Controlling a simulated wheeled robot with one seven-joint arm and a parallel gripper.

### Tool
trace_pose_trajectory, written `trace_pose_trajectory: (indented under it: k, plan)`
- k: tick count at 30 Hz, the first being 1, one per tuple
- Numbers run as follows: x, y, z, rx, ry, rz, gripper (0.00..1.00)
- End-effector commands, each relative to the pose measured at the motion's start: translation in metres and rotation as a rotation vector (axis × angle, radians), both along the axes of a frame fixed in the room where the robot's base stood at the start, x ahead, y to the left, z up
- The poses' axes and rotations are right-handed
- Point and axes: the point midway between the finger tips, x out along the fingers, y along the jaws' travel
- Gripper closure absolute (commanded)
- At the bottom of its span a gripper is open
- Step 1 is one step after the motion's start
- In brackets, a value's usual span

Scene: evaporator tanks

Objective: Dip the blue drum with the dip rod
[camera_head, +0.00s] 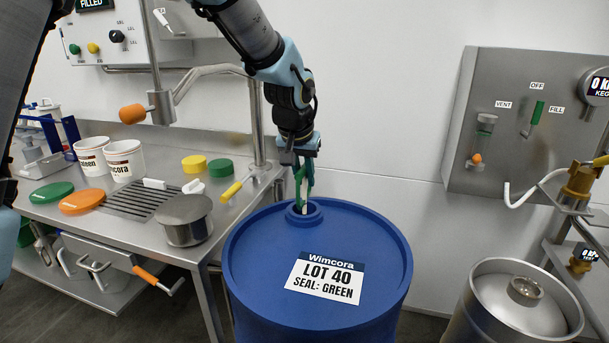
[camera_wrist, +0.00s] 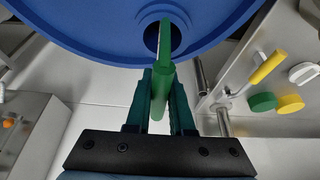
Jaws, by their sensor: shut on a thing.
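The blue drum (camera_head: 330,240) stands upright in the middle of the head view, with a label reading "Wimcora LOT 40 SEAL: GREEN". Its round bung opening (camera_head: 304,210) is at the back of the lid; in the wrist view the opening (camera_wrist: 152,38) shows dark. My gripper (camera_head: 304,180) is above this opening, pointing down. It is shut on the green handle of the dip rod (camera_wrist: 160,90). The rod runs from the fingers toward the opening and overlaps it in the wrist view. How deep its lower end sits is hidden.
A steel bench (camera_head: 235,190) at left holds white cups (camera_head: 124,160), green and orange lids (camera_head: 83,201), a steel pot (camera_head: 184,220) and a swing arm with a yellow handle (camera_head: 232,191). A steel keg (camera_head: 520,300) and a valve panel (camera_head: 530,120) stand at right.

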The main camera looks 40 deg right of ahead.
Motion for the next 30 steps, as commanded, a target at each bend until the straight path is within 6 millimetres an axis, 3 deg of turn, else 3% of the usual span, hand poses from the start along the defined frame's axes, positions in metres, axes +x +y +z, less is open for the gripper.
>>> trace_pose_trajectory:
  k: [19, 30]
  plan:
    - [0.0, 0.0, -0.02, 0.0, 0.0, 0.0, 1.0]
    - [0.0, 0.0, -0.018, 0.0, 0.0, 0.0, 1.0]
